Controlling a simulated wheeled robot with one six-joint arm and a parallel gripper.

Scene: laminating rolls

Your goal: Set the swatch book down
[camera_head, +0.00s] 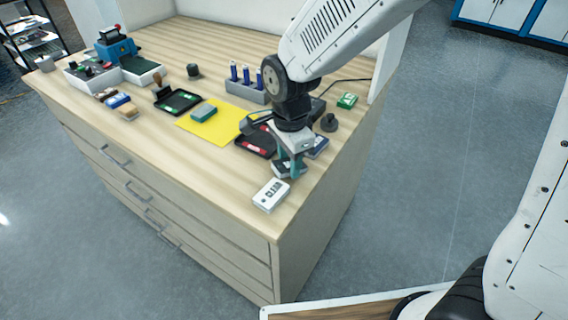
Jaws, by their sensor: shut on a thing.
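My gripper (291,165) is over the front right part of the wooden worktop and points down. It is shut on a small dark item with a pale edge, which I take to be the swatch book (281,170). The fingers and wrist hide much of it. The book is at or just above the worktop, behind a white labelled box (271,195); I cannot tell whether it touches the surface.
A black tray with red items (256,143) lies left of my gripper, and a blue box (318,146) lies to its right. A yellow sheet (218,126) carries a teal block (204,111). The worktop's front left (185,160) is clear.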

